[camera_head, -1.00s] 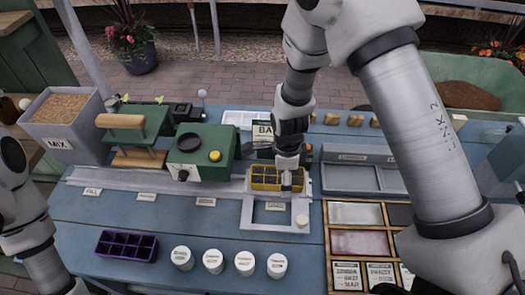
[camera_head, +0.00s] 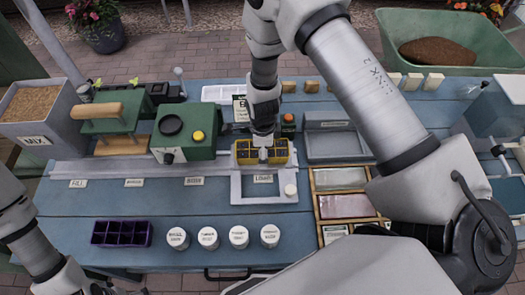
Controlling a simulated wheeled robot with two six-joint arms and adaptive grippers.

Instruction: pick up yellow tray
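The tray looks level and at rail height. My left arm is at the lower left, with only a dark part of its gripper (camera_head: 103,289) showing at the bottom edge, away from the tray.
A purple tray (camera_head: 122,233) and several white-lidded jars (camera_head: 208,237) stand along the front of the blue table. The green machine (camera_head: 185,135) is left of the yellow tray; a grey bin (camera_head: 336,140) is to its right.

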